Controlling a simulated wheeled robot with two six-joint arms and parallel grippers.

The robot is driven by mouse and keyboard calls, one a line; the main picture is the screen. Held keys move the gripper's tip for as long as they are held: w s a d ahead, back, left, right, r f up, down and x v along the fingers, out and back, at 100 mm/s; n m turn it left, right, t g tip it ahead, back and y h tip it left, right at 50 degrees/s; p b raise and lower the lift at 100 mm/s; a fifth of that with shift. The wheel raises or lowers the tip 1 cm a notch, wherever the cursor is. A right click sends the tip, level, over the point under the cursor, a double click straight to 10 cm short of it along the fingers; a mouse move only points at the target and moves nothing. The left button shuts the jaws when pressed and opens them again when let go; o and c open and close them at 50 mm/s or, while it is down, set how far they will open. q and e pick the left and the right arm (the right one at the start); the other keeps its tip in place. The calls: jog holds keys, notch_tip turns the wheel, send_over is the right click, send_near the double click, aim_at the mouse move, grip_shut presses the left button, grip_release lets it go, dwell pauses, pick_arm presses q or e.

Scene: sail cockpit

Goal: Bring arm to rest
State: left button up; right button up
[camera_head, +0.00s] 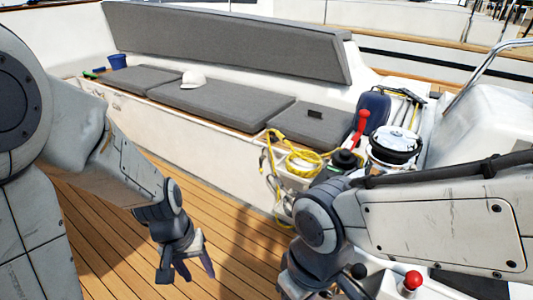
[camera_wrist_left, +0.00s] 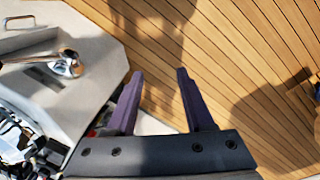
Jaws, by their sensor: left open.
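My left gripper (camera_head: 186,268) hangs from the left arm above the teak deck (camera_head: 110,250), fingers pointing down. In the left wrist view its two dark fingers (camera_wrist_left: 158,95) stand apart with nothing between them. My right arm (camera_head: 430,225) comes in from the right and bends down at its wrist near the lower middle. The right gripper's fingers are not clearly visible there; they run to the bottom edge of the head view.
A bench with grey cushions (camera_head: 222,105) holds a white cap (camera_head: 194,78) and a blue bucket (camera_head: 117,61). A winch (camera_head: 395,146), red handle (camera_head: 361,128) and yellow rope (camera_head: 300,157) sit right of it. A red-knobbed lever (camera_head: 412,281) stands close below my right arm.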

pick_arm(q)
jog(key=w+a+r+m+t+y, duration=0.1)
jog(key=w+a+r+m+t, duration=0.1)
jog(key=w+a+r, duration=0.1)
jog(key=s+d+r+m+g, duration=0.1)
jog(key=s+d+r+m, duration=0.2)
jog(key=s+d, duration=0.4)
jog(key=s+d+r+m+g, duration=0.1)
jog(key=s+d+r+m, duration=0.1)
jog(key=s+d+m, duration=0.35)
notch_tip(320, 180, up, 16)
jog(key=s+n+p, duration=0.1)
jog(key=p, duration=1.4)
jog(key=shift+s+d+n+h, duration=0.3)
jog(key=shift+d+n, duration=0.05)
